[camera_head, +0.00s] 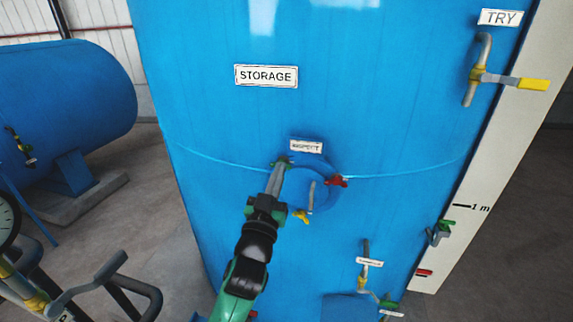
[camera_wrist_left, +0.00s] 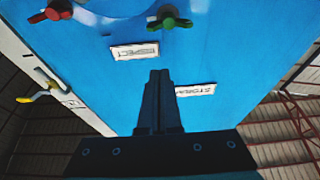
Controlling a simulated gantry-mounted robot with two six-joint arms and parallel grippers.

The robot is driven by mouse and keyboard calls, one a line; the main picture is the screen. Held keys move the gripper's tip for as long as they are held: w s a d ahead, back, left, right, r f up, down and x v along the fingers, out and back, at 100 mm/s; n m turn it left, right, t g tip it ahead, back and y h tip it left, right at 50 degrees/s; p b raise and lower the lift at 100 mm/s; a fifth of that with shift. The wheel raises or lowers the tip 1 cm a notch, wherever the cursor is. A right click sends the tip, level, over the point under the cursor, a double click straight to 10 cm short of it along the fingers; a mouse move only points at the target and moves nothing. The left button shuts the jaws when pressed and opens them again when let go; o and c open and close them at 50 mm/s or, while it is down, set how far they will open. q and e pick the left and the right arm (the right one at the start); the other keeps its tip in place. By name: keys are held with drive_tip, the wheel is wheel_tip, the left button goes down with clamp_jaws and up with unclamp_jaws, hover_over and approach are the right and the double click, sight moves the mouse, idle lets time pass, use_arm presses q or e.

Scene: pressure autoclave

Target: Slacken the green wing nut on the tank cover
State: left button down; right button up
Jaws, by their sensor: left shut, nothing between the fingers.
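The round blue tank cover (camera_head: 322,197), with a grey handle, is on the front of the big blue tank below the INSPECT label. The green wing nut (camera_head: 284,161) is at the cover's upper left edge. It also shows in the left wrist view (camera_wrist_left: 169,19), at the top. My left gripper (camera_head: 277,176) reaches up from below, with its tips near the nut. In the left wrist view its fingers (camera_wrist_left: 158,78) are together and empty, and a gap shows between tips and nut. A red wing nut (camera_head: 338,181) and a yellow one (camera_head: 301,216) are also on the cover.
Pipes with a yellow-handled valve (camera_head: 533,84) stand at the upper right. A green-handled valve (camera_head: 388,303) is low on the tank. Grey bars (camera_head: 135,287) and a gauge (camera_head: 7,219) are at the lower left. The tank face around the STORAGE label (camera_head: 266,76) is clear.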

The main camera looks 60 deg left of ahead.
use_arm(q)
drive_tip(key=p+x, duration=0.1)
drive_tip(key=x, duration=0.5)
wheel_tip(320, 180, down, 4)
drive_tip(key=shift+w+d+f+b, duration=0.1)
drive_tip(key=shift+b, duration=0.2)
